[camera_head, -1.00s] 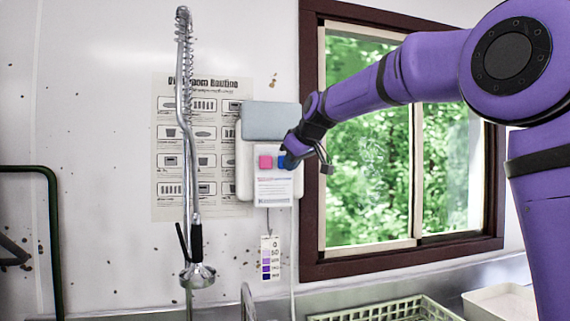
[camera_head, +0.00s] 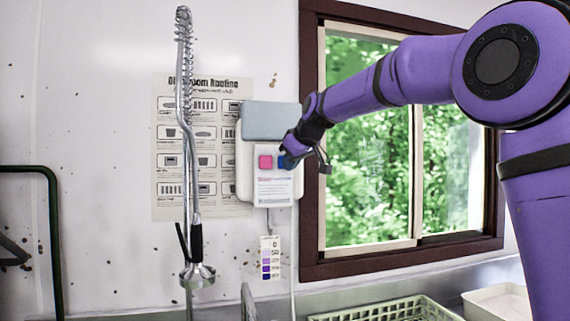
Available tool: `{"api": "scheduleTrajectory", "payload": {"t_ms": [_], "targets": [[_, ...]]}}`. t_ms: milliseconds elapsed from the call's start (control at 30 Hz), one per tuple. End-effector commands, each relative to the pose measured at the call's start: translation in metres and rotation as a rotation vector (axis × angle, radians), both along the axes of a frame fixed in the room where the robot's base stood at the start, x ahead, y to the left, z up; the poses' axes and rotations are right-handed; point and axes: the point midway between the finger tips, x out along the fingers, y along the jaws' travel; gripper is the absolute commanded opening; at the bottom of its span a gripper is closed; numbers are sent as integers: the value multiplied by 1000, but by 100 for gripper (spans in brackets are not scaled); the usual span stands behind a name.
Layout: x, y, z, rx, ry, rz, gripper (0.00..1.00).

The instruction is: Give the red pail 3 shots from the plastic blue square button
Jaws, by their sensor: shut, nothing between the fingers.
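I cannot tell whether the tip touches or presses the button. The red pail is not in view.
A grey-blue box (camera_head: 268,120) sits above the buttons. A spring tap (camera_head: 187,150) hangs left in front of a poster (camera_head: 166,205). A dark-framed window (camera_head: 312,200) is right. A green rack (camera_head: 385,311) and white tray (camera_head: 497,303) stand below.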

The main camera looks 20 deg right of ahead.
Motion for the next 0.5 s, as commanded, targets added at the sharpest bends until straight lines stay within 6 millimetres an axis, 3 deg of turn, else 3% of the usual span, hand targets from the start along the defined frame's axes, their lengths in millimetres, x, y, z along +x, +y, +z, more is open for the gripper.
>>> {"api": "scheduleTrajectory", "payload": {"t_ms": [500], "targets": [[5,0,0,-1,1,0,0]]}}
